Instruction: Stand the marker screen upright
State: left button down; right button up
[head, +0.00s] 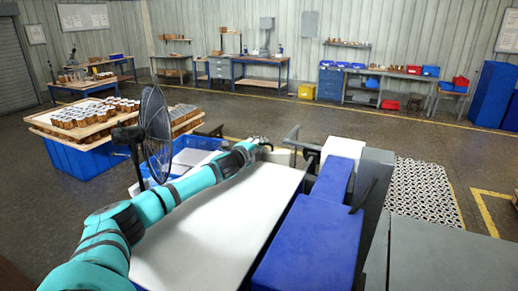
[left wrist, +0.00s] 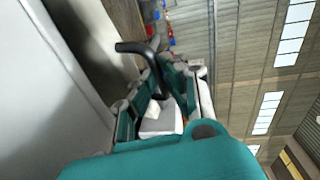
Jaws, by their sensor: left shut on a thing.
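My left gripper (head: 262,146) is at the far edge of the white surface in the head view, small and partly hidden by its own wrist. In the left wrist view its fingers (left wrist: 168,100) are shut on a black bent bar (left wrist: 137,48), whose curved end sticks out beyond them. A dark bent bar (head: 292,136) also shows just right of the gripper in the head view. I cannot tell whether it is the same bar or part of the marker screen. I cannot make out the marker screen for certain. My right gripper is not in view.
The white flat surface (head: 220,225) lies under my left arm. A blue box-shaped unit (head: 312,245) and a grey cabinet (head: 368,190) stand to its right. A black fan (head: 156,135) stands left. A pallet of cartridges (head: 62,128) is beyond it. Open floor lies behind.

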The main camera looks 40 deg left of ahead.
pick_arm(q)
jog(key=w+a, duration=0.1)
jog(key=w+a+r, duration=0.1)
jog(key=w, duration=0.1)
jog(key=shift+a, duration=0.1)
jog(key=shift+a+r, duration=0.1)
jog(key=shift+r, duration=0.2)
jog(key=c, duration=1.7)
grip_release()
jog(key=shift+w, duration=0.15)
jog(key=shift+s+f, duration=0.3)
jog(key=shift+s, duration=0.05)
jog(key=v, duration=1)
jog(key=shift+s+r, duration=0.1)
jog(key=shift+s, duration=0.1)
jog(key=shift+s+d+r, duration=0.2)
jog(key=shift+s+d, duration=0.05)
jog(key=shift+s, duration=0.25)
